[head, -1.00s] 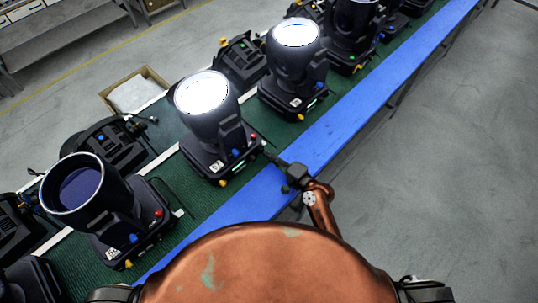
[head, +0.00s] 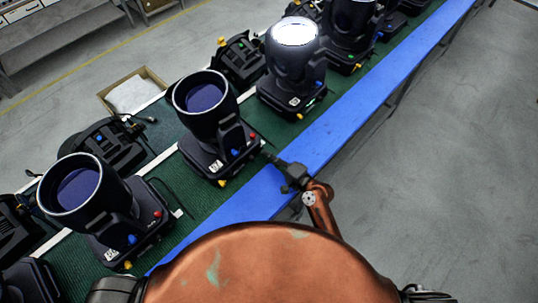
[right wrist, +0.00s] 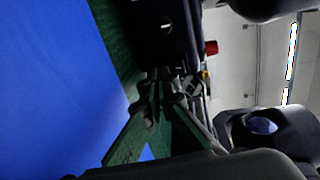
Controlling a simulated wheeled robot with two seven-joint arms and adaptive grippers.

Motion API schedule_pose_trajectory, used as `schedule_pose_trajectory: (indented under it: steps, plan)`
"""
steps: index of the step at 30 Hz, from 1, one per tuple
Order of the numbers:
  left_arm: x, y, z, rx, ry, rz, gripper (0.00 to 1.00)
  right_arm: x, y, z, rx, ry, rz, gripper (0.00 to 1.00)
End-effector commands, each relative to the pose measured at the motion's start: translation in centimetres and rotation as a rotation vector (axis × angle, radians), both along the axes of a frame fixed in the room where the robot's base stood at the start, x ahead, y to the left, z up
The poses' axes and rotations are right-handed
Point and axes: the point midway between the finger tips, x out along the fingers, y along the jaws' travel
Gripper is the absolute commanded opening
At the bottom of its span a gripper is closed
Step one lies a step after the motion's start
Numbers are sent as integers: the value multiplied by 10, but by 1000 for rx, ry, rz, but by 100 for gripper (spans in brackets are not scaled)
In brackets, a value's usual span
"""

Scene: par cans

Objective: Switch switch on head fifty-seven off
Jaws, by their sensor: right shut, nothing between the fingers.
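The moving head lamp (head: 205,115) nearest my right gripper stands on the green belt with its lens dark. Its white number label (head: 216,166) is too small to read surely. Its base carries a red knob (head: 252,135), a blue knob (head: 235,152) and a yellow knob (head: 222,183). My right gripper (head: 268,156) is shut and empty, its tips at the right side of this base. In the right wrist view the fingertips (right wrist: 165,82) are close against the dark base; the switch itself cannot be made out. My left gripper is not in view.
A dark lamp (head: 85,195) stands at left, and a lit lamp (head: 293,65) stands further back. More heads line the belt. A blue rail (head: 345,125) runs along the near edge. A cardboard box (head: 135,90) lies beyond. The grey floor at right is clear.

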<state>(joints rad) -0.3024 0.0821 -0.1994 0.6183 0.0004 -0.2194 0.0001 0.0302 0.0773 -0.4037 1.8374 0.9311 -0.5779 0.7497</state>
Motion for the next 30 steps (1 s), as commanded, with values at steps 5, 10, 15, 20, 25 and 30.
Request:
schedule_pose_trajectory:
  steps: [5, 10, 15, 20, 25, 30]
  plan:
    - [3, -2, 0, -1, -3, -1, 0, -22, -29, 3, -4, 1, -4, 0]
    - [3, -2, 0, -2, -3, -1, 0, -46, -55, 8, -4, 1, -4, 0]
    - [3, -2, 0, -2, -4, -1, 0, -62, -75, 12, -4, 1, -4, 0]
    - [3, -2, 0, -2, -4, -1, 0, -70, -83, 14, -3, 2, -3, 0]
    - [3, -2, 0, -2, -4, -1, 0, -71, -84, 14, -1, 2, -3, 0]
    - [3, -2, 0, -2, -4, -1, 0, -71, -84, 14, -1, 2, -3, 0]
